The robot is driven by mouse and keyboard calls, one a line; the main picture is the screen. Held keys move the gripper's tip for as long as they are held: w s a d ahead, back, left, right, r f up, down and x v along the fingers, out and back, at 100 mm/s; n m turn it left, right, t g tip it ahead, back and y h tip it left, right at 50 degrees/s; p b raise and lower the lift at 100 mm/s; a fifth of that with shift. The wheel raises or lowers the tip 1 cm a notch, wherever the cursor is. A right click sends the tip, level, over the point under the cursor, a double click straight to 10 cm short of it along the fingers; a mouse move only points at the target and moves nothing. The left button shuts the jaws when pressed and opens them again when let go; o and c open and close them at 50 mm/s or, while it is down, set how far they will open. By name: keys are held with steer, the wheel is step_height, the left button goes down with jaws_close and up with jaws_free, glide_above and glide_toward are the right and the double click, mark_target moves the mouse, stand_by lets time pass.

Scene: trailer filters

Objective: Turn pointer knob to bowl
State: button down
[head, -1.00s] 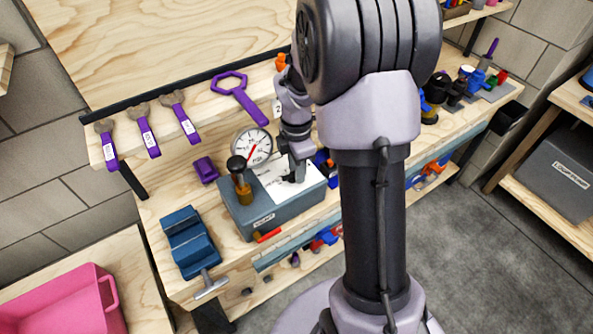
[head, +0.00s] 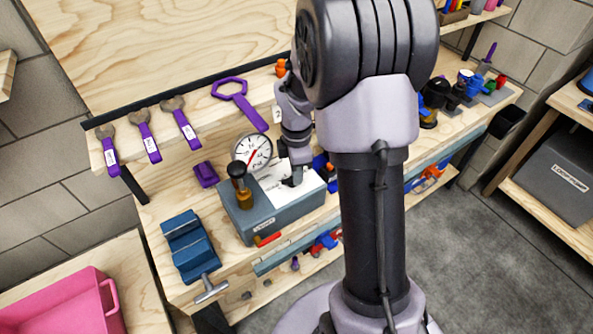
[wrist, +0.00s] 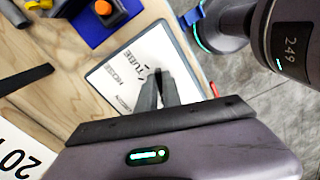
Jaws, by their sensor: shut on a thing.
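A grey-blue box (head: 262,225) stands on the workbench, with a white label plate (wrist: 142,62) on top. In the head view my gripper (head: 293,178) is over the right part of the box.
A round gauge (head: 252,152) and an amber, black-topped part (head: 241,188) stand at the box's left. A blue vise (head: 190,246) is further left. Purple wrenches (head: 147,140) lie behind. A pink bin (head: 62,308) is at lower left.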

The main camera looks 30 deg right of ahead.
steer(key=m, duration=0.3)
steer(key=m+p, duration=0.1)
steer(key=m, duration=0.1)
steer(key=shift+s+a+m, duration=0.15)
steer(key=shift+s+m, duration=0.1)
steer(key=shift+m, duration=0.35)
steer(key=c, duration=1.5)
jaws_free()
step_height(320, 180, up, 18)
steer(key=p, duration=0.6)
steer(key=shift+f+p, duration=0.25)
steer(key=shift+p, duration=0.1)
